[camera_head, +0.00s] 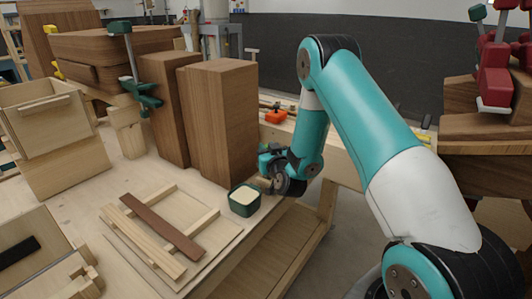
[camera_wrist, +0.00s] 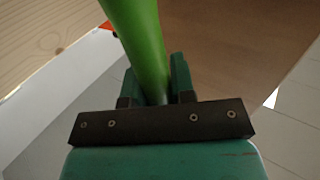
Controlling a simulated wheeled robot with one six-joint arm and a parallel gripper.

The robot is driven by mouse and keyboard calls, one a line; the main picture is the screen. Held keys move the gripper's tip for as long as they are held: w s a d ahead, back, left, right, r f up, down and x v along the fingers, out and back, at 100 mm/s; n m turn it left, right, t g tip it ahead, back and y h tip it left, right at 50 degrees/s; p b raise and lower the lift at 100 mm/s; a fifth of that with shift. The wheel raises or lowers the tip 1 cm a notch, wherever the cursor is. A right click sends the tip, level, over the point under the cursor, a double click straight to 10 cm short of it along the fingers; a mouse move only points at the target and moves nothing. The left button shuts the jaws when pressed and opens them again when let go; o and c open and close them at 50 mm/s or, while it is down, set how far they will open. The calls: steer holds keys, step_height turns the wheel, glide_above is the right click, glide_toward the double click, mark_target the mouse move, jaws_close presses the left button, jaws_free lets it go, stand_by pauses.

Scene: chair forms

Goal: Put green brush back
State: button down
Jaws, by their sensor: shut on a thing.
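The green brush (camera_wrist: 138,35) shows in the wrist view as a smooth bright green handle between my fingers. My gripper (camera_wrist: 155,85) is shut on it; the brush's far end runs out of the top of the picture. In the head view my gripper (camera_head: 272,163) is beside the right face of the tall brown block, near the bench's edge. I cannot clearly make out the brush there. A dark green pot (camera_head: 244,208) with cream-coloured contents stands on the bench just left of and below my gripper.
Two tall brown wood blocks (camera_head: 222,120) stand left of my gripper. A frame of wooden slats (camera_head: 160,225) lies on the bench at the front. An orange tool (camera_head: 276,117) lies behind. A green clamp (camera_head: 135,75) stands at left. The bench edge drops to a lower shelf (camera_head: 270,255).

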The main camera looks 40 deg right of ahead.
steer(key=shift+f, duration=0.15)
steer(key=c, duration=1)
jaws_free()
steer(key=shift+o, duration=0.2)
